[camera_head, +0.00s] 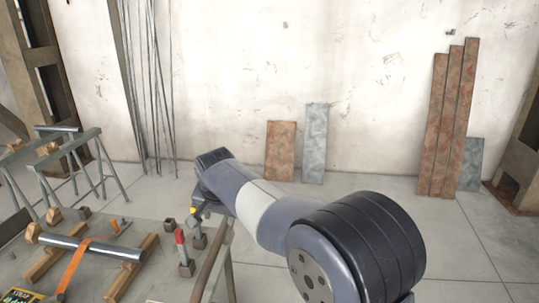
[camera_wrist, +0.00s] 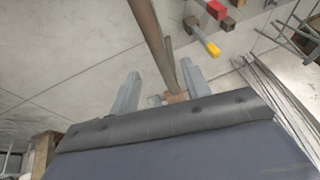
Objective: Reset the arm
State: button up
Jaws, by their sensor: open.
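My arm (camera_head: 265,210) reaches from the lower right of the head view toward the upper left, its wrist above the right end of the work table. My gripper (camera_wrist: 158,80) shows in the wrist view as two grey fingers spread apart, with nothing held between them. A brown bar (camera_wrist: 150,35) passes behind the gap between the fingers. In the head view the fingers are hard to make out beside the wrist.
The table holds a metal tube (camera_head: 90,248) on wooden blocks with an orange strap (camera_head: 75,268). A red-topped post (camera_head: 181,239) and a yellow-tipped piece (camera_head: 192,210) stand close below my wrist. Rusty planks (camera_head: 455,120) lean on the wall. Floor is free behind my arm.

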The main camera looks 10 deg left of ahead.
aim_at(222, 231)
jog(key=p+x, duration=0.1)
jog(key=x, duration=0.8)
jog(key=shift+w+d+f, duration=0.1)
jog(key=shift+f, duration=0.15)
jog(key=shift+d, duration=0.2)
jog(key=shift+r, duration=0.1)
